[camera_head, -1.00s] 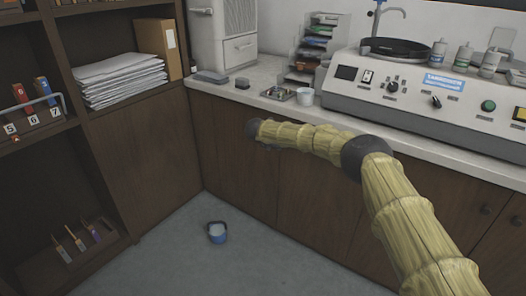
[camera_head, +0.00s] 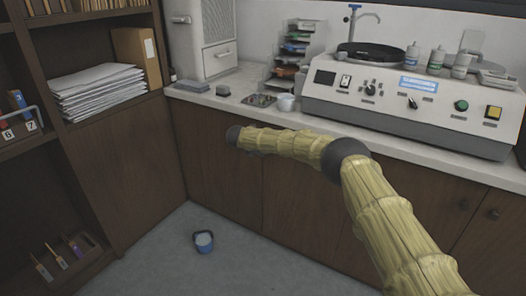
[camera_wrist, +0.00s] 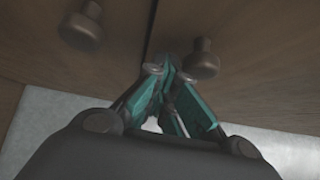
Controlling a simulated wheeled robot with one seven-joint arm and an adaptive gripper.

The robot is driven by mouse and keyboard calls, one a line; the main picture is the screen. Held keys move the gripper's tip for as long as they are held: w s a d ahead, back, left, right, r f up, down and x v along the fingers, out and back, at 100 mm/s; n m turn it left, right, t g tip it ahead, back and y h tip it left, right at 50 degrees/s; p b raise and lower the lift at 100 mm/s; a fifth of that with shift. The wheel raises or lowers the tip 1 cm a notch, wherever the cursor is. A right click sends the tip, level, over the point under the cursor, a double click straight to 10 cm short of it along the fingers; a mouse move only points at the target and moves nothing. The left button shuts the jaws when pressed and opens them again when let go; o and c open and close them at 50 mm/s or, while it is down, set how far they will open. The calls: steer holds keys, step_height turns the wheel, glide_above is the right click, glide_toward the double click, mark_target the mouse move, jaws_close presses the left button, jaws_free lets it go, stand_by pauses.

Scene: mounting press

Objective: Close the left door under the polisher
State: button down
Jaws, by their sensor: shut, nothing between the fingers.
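The polisher (camera_head: 330,97) stands on the counter at the right in the head view, with brown cabinet doors below it. In the wrist view, a left door panel (camera_wrist: 35,58) with a round knob (camera_wrist: 82,30) is beside a right door panel (camera_wrist: 265,75) with another knob (camera_wrist: 205,62). A dark seam runs between them; I cannot tell whether the left door is fully flush. My gripper (camera_wrist: 165,72) is shut and empty, its teal fingers close to the seam, near the right knob. Contact is unclear.
The white counter edge (camera_head: 420,160) overhangs the cabinet fronts. Two more knobs show at the far right. An open shelf unit (camera_head: 115,185) stands at the left.

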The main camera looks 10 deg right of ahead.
steer(key=s+a+f+v, duration=0.1)
steer(key=f+v, duration=0.1)
steer(key=v, duration=1)
steer(key=s+a+f+n+t+y, duration=0.2)
steer(key=s+a+f+n, duration=0.1)
steer(key=s+f+n, duration=0.55)
steer(key=s+a+f+n+t+y, duration=0.1)
steer(key=s+a+f+n, duration=0.2)
steer(key=s+f+n, duration=0.5)
steer(key=s+d+f+n+g+y, duration=0.2)
steer(key=s+d+f+n, duration=0.1)
steer(key=s+f+n, duration=0.65)
steer(key=s+d+f+n+g+y, duration=0.1)
steer(key=s+d+f+n, duration=0.4)
steer(key=s, duration=0.8)
steer(key=s+d+n+g, duration=0.2)
steer(key=s+d+n, duration=0.25)
steer(key=s, duration=0.75)
steer(key=s+d+n+g, duration=0.35)
steer(key=s+d, duration=0.25)
steer(key=s, duration=0.5)
steer(key=s+d+n+g, duration=0.2)
steer(key=s+d+n, duration=0.3)
steer(key=s, duration=0.7)
step_height(320, 180, up, 14)
steer(key=p, duration=1.3)
steer(key=shift+w+m+p, duration=0.3)
steer(key=shift+p, duration=0.1)
